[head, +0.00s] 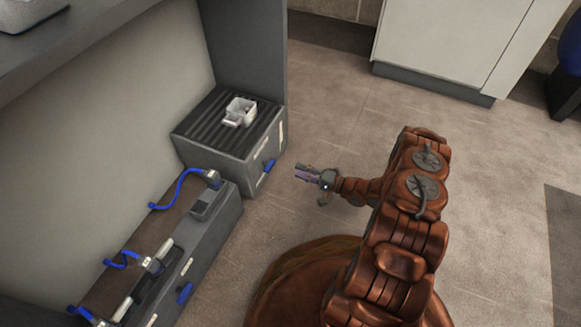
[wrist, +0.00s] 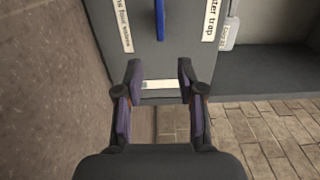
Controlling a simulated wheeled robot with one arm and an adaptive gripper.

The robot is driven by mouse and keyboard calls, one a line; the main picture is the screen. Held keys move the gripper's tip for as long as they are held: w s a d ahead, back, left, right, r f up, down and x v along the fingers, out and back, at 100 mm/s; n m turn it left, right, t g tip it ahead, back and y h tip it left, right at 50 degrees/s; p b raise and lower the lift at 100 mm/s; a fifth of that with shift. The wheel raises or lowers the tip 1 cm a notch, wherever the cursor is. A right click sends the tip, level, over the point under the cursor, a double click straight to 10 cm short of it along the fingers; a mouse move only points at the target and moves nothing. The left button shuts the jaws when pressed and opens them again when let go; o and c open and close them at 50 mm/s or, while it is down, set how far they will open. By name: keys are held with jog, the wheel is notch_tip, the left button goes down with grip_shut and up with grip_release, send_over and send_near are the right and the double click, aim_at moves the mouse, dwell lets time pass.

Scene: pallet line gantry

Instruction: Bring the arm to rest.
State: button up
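My gripper (head: 308,175) is at the end of my copper-coloured arm (head: 402,240), held over open floor to the right of a grey cabinet. In the wrist view my gripper (wrist: 158,82) has its two dark fingers with purple pads spread apart. Nothing is between the fingers. The arm is bent, with its end pointing left toward the cabinet's front.
The grey cabinet (head: 225,160) has a ribbed top bearing a small white container (head: 239,112) and a blue handle (head: 267,165). A grey unit with blue hoses (head: 178,190) stands front left. A white cabinet (head: 445,40) stands at the back. Floor between is clear.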

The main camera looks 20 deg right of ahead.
jog(key=shift+v, duration=0.85)
